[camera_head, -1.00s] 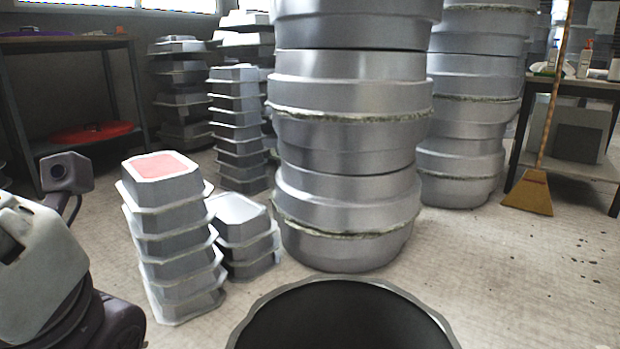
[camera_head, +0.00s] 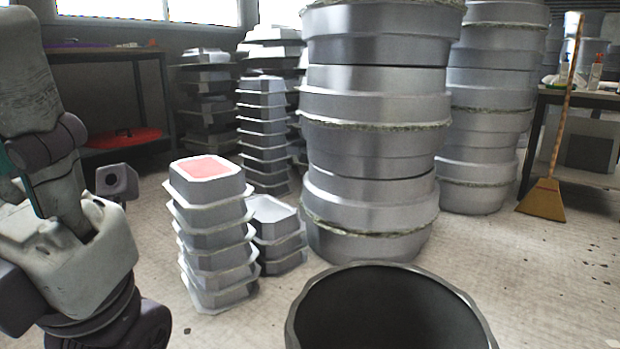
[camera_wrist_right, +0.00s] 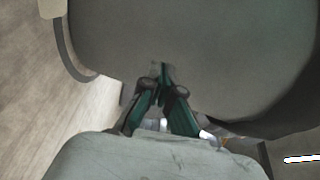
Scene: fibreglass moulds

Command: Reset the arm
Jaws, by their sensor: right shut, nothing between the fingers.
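My right gripper (camera_wrist_right: 163,72) shows in the right wrist view with its teal and black fingers together and nothing between them. It is close in front of a large smooth grey surface that fills the top of that view. I cannot tell what that surface is or whether the fingertips touch it. In the head view my left arm (camera_head: 75,245) is folded at the left edge. I cannot make out the left gripper there. The right arm does not show in the head view.
A dark round tub (camera_head: 320,285) stands at the bottom centre. Stacked small moulds (camera_head: 215,235) stand near my left arm, and tall stacks of large silver moulds (camera_head: 370,145) stand behind. A broom (camera_head: 543,200) leans against a table at right. The floor at front right is clear.

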